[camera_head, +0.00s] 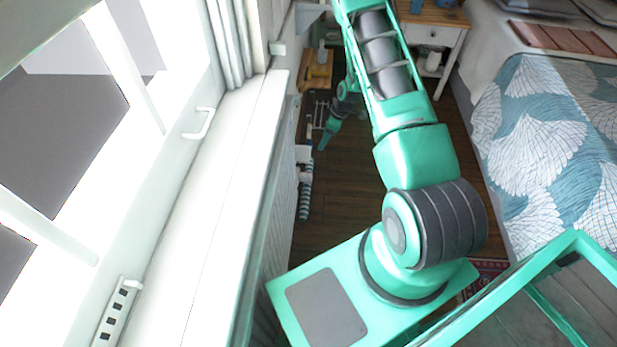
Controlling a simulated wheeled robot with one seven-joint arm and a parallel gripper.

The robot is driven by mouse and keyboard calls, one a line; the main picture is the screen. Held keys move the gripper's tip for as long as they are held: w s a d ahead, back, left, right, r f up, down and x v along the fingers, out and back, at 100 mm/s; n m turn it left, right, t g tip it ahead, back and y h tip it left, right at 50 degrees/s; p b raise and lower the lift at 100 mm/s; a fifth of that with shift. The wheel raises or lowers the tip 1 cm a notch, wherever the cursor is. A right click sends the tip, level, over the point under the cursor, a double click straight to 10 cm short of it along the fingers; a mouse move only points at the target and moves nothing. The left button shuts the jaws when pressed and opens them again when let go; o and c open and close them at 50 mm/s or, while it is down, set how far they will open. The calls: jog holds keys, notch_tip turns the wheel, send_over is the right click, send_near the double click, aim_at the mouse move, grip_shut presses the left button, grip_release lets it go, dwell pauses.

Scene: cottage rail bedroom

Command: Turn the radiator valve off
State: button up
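The white radiator (283,190) shows as a narrow, steeply foreshortened strip beneath the window sill. Its valve cannot be made out clearly; a small white part (303,154) sits by its far end, but I cannot tell whether that is the valve. My arm reaches away from me along the floor gap. Its small teal end, my gripper (327,136), points down near the far end of the radiator, to the right of the white part. It looks apart from the radiator. Its fingers are too small to tell open from shut.
The window sill (215,210) runs along the left. The bed (545,150) stands at the right, with a white nightstand (433,35) behind. A wooden piece (318,72) stands beyond my gripper. A striped item (305,200) lies beside the radiator. Dark floor (345,200) lies between.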

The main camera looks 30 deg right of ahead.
jog(key=n+y, duration=0.1)
jog(key=n, duration=0.1)
send_near(310, 174)
jog(key=x, duration=1)
jog(key=shift+a+f, duration=0.2)
jog(key=shift+f, duration=0.15)
